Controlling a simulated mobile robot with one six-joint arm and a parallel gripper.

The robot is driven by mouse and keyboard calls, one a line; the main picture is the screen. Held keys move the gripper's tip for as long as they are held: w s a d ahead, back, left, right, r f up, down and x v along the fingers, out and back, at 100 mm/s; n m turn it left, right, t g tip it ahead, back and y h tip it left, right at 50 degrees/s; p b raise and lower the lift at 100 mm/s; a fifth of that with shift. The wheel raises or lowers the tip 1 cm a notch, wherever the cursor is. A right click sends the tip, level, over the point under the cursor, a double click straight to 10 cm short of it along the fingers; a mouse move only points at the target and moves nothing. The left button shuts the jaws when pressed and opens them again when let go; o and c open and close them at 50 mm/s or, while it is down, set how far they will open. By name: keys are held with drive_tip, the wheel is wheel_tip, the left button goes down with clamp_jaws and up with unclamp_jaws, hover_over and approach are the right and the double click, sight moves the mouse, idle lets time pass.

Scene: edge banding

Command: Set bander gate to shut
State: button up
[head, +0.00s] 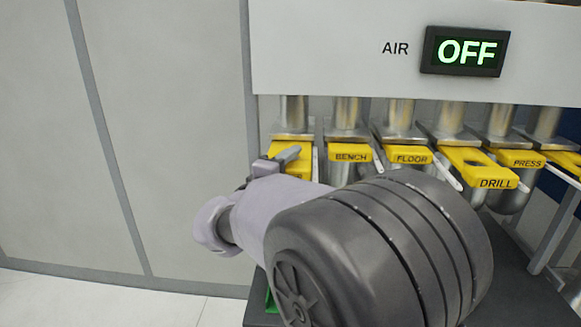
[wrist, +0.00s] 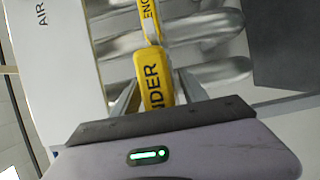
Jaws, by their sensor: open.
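The yellow bander gate (wrist: 152,80) is in the middle of the wrist view, with the end of its label, "NDER", readable. In the head view the bander gate (head: 288,149) is leftmost in the row, and my arm and gripper hide part of it. Its labelled front seems to stick out further than the bench gate beside it. My gripper (wrist: 158,78) is open, with one finger on each side of the bander gate. I cannot tell whether the fingers touch it. In the head view my gripper (head: 280,160) is mostly hidden by my own wrist.
The bench gate (head: 350,154), floor gate (head: 411,157), drill gate (head: 484,171) and press gate (head: 521,159) run to the right under metal pipes. The drill gate sticks out. An air display (head: 465,52) above reads OFF. A grey wall (head: 170,120) stands at left.

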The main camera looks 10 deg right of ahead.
clamp_jaws()
idle(1.3)
